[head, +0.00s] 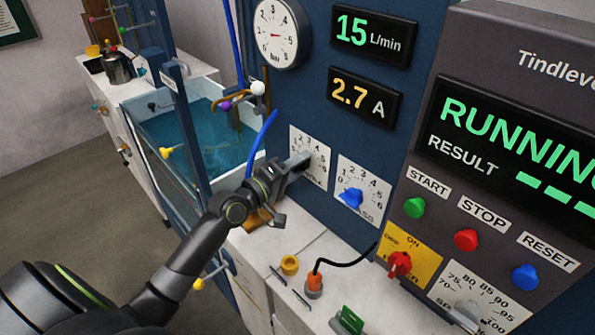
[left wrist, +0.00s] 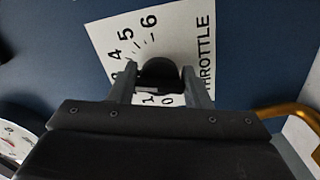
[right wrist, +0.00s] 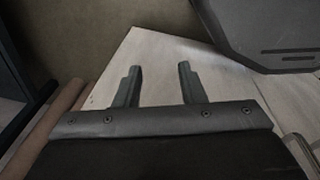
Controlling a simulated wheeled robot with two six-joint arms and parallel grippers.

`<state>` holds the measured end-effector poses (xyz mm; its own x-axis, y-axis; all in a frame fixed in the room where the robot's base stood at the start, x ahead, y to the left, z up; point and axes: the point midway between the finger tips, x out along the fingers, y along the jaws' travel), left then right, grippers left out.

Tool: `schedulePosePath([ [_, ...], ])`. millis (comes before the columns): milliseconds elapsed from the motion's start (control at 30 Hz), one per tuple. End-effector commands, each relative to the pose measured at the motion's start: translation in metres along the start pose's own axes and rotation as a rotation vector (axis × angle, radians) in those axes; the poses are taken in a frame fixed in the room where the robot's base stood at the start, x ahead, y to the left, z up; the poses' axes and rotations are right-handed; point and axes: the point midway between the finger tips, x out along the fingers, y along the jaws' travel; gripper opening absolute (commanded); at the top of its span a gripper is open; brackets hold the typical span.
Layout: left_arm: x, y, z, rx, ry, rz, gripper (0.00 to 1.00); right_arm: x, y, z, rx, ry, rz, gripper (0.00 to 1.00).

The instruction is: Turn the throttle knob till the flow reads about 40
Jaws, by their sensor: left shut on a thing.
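The throttle knob (left wrist: 158,72) is dark and sits on a white scale plate (left wrist: 180,25) lettered THROTTLE, with numbers from 0 to 6. My left gripper (head: 298,163) has its two fingers closed on the knob's sides; the knob is between them in the left wrist view. In the head view the gripper hides the knob, and part of the throttle plate (head: 314,143) shows. I cannot read the knob's exact setting. The flow display (head: 372,36) reads 15 L/min in green. My right gripper (right wrist: 155,85) is open and empty, above a pale surface.
A second display (head: 365,97) reads 2.7 A. A blue knob (head: 351,198) on its own plate is right of the throttle plate. A round gauge (head: 276,33) hangs above. The console (head: 480,130) shows RUNNING, with green, red and blue buttons. A water tank (head: 190,130) stands left.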

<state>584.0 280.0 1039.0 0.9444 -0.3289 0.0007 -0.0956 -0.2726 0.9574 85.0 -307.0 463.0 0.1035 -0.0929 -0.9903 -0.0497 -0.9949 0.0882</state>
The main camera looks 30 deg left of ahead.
Motion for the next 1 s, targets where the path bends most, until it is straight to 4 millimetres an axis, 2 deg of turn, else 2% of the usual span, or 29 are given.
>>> schedulePosePath([
  [33,0.000,-0.005,0.001,0.044,-0.001,-0.003,0.21,0.007,-0.001,0.001,0.000,0.000,-0.001,0.36],
  [600,-0.001,-0.007,0.001,0.560,-0.003,-0.004,0.21,0.043,-0.006,0.005,0.001,0.000,-0.002,0.36],
  [1000,0.000,-0.006,0.000,0.770,-0.004,-0.005,0.21,0.057,-0.007,0.006,0.001,0.000,-0.002,0.36],
])
